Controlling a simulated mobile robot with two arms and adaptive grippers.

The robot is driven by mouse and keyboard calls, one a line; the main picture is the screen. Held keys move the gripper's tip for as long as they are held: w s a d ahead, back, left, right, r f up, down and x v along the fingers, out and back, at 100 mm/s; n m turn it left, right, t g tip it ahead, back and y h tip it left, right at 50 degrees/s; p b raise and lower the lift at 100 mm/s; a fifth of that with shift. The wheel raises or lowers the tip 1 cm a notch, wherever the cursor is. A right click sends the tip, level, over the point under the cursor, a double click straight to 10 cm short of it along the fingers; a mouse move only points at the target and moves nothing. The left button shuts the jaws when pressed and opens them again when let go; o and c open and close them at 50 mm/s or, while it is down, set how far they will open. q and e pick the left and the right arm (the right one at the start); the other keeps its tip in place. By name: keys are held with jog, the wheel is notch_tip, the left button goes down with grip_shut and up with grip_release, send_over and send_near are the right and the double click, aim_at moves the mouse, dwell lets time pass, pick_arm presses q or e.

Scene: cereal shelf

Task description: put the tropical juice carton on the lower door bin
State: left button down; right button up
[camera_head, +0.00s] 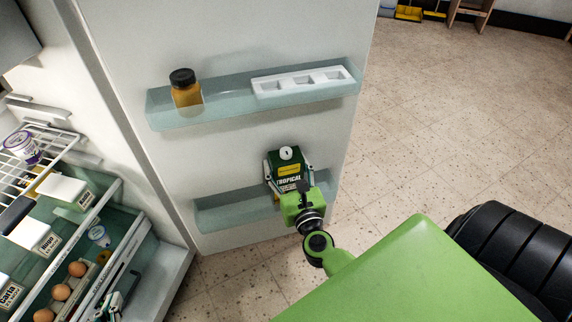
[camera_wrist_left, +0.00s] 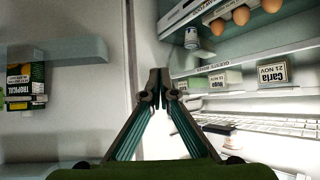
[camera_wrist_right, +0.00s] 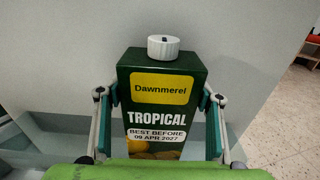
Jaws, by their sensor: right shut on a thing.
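The tropical juice carton (camera_head: 289,170) is dark green with a white cap and stands roughly upright at the lower door bin (camera_head: 232,209). My right gripper (camera_head: 289,182) is shut on it, with one finger on each side in the right wrist view (camera_wrist_right: 160,112). The carton's front and cap show there (camera_wrist_right: 163,85). Its base is hidden behind my gripper, so I cannot tell whether it rests on the bin floor. The carton also shows at the left of the left wrist view (camera_wrist_left: 25,86). My left gripper (camera_wrist_left: 156,84) has its fingertips together, empty, near the fridge's interior.
The upper door bin (camera_head: 225,107) holds an orange jar (camera_head: 185,90) and a white tray (camera_head: 306,81). The lower bin's left part is clear. Fridge shelves at left hold labelled boxes (camera_head: 65,192) and several eggs (camera_head: 77,268). Open floor lies to the right.

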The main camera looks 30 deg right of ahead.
jog(key=o, duration=2.1)
pick_arm(q)
jog(key=shift+s, duration=0.1)
pick_arm(e)
jog(key=shift+r, duration=0.1)
jog(key=shift+v, duration=1.15)
jog(key=v, duration=0.8)
jog(key=w+a+r+n+g+y, duration=0.1)
jog(key=a+r+n+y, duration=0.2)
jog(key=a+n+y, duration=0.9)
jog(key=a+r+n+g+h, duration=0.2)
jog(key=a+n, duration=0.5)
jog(key=n, duration=1.4)
pick_arm(q)
jog(key=shift+w+d+r+t+b, duration=0.15)
jog(key=shift+w+d+r+t, duration=0.1)
jog(key=shift+w+r+t, duration=0.25)
jog(key=shift+w+d+r+t+b, duration=0.2)
jog(key=shift+w+r+t, duration=0.1)
jog(key=shift+w+r, duration=0.35)
pick_arm(e)
jog(key=d+n, duration=0.1)
jog(key=n, duration=0.2)
jog(key=d+f+n+g+h, duration=0.1)
jog(key=d+n, duration=0.1)
jog(key=n, duration=0.1)
jog(key=d+n+g+h, duration=0.1)
jog(key=d+n, duration=0.1)
jog(key=n, duration=0.1)
jog(key=shift+s+f, duration=0.4)
